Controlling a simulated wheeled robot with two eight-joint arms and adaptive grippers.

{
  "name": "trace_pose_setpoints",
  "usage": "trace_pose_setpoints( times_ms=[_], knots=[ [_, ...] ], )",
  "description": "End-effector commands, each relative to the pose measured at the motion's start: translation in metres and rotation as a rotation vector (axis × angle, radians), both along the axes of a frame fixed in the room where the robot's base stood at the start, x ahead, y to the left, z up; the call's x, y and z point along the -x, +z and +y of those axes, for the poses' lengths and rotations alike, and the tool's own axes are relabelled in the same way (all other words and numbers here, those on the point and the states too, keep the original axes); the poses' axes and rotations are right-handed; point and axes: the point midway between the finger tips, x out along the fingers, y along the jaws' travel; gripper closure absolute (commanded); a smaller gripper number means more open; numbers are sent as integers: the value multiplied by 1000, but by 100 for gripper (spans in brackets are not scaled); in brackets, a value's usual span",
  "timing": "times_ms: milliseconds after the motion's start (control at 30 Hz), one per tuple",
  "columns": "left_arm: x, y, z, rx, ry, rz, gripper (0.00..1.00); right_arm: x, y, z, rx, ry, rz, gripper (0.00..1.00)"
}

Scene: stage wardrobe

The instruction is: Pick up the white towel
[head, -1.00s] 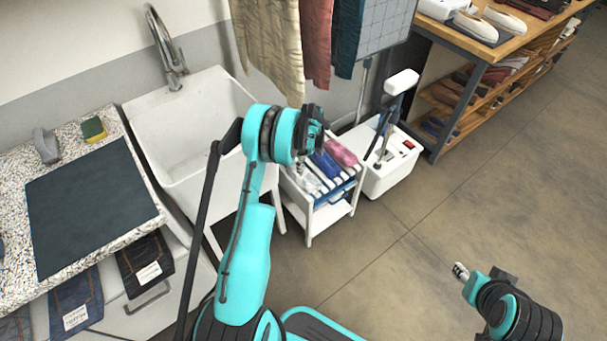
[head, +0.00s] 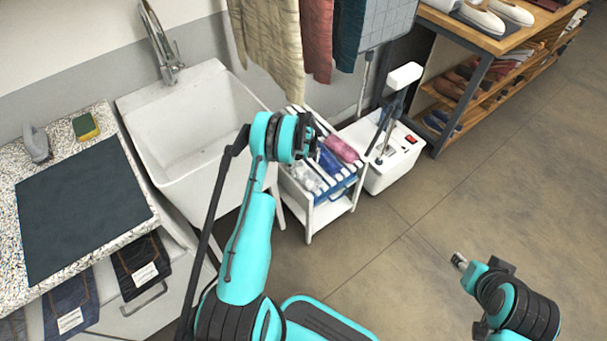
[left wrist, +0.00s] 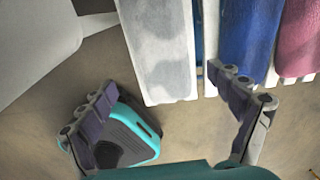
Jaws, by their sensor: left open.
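A whitish towel-like bundle (head: 304,176) lies at the left of the slatted top of a small white cart (head: 310,222), partly behind my left gripper. A blue roll (head: 328,160) and a pink roll (head: 341,149) lie to its right. In the left wrist view a pale panel with grey patches (left wrist: 160,45) lies ahead of the fingers; I cannot tell whether it is the towel or cart. My left gripper (left wrist: 163,76) is open and empty. In the head view it is over the cart's left edge (head: 308,150). My right gripper (head: 458,261) is over the floor at lower right; its jaws are unclear.
A white sink (head: 190,130) stands left of the cart. A white box with an upright handle (head: 390,165) stands right of it. Garments (head: 268,45) hang behind and above. A wooden shoe shelf (head: 470,45) is at upper right. Floor at right is clear.

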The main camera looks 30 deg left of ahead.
Motion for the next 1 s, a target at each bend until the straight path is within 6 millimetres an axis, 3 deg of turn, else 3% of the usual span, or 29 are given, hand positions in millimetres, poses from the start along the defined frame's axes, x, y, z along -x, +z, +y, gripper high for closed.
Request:
trace_pose_setpoints(
  times_ms=[333, 600, 667, 800, 833, 1000],
  knots=[
    [-7, -48, 6, 0, 1, 0, 9, 0, -28, 0, 0, 0, 0, 60],
    [-7, -51, 6, 0, 1, 0, 9, 0, -28, 0, 0, 0, 0, 60],
    [-7, -51, 6, 0, 1, 0, 22, 0, -28, 0, 0, 0, 0, 60],
    [-7, -51, 6, 0, 1, 0, 59, 0, -28, 0, 0, 0, 0, 60],
    [-7, -51, 6, 0, 1, 0, 63, 0, -28, 0, 0, 0, 0, 60],
    [-7, -51, 6, 0, 1, 0, 63, 0, -28, 0, 0, 0, 0, 60]
  ],
)
